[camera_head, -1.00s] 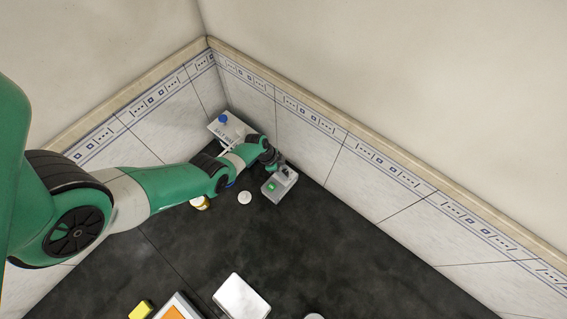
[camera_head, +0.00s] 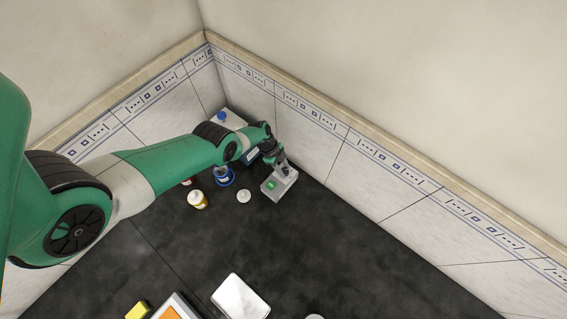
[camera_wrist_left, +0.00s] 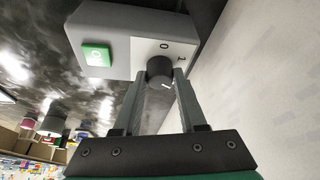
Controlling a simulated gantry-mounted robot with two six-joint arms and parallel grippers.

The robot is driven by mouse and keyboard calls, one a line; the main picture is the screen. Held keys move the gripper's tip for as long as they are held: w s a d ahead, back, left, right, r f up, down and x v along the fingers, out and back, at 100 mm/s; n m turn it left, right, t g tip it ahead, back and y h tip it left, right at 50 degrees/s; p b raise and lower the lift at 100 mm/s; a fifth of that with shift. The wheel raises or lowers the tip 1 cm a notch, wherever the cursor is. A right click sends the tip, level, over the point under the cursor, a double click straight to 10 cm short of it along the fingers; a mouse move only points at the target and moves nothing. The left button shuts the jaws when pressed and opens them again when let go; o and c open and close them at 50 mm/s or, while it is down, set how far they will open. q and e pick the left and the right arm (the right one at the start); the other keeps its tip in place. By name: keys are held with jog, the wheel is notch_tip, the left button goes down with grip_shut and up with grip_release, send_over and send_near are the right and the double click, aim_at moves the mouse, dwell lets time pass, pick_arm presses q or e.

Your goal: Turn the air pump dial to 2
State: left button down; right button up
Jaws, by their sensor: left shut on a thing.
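The air pump (camera_head: 270,187) is a small grey box with a green button, standing on the dark bench near the right-hand wall. In the left wrist view, the pump (camera_wrist_left: 105,20) shows its green button (camera_wrist_left: 97,55) and a white panel with the marks 0 and 1. The dark round dial (camera_wrist_left: 160,70) has a light pointer line. My left gripper (camera_wrist_left: 163,78) is shut on the dial, one finger on each side; it also shows over the pump in the head view (camera_head: 282,168). A mark 2 is not visible. My right gripper is not in view.
A white and yellow bottle (camera_head: 197,200), a white round lid (camera_head: 243,196) and a blue-based item (camera_head: 225,177) stand left of the pump. A white scale-like box (camera_head: 240,298) lies at the front. The bench between is clear.

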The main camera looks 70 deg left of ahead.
pick_arm(q)
jog(key=shift+f, duration=0.1)
jog(key=shift+c, duration=2.3)
grip_release()
jog(key=p+v, duration=1)
jog(key=v, duration=0.1)
jog(key=shift+r, duration=0.3)
jog(key=shift+s+a, duration=0.1)
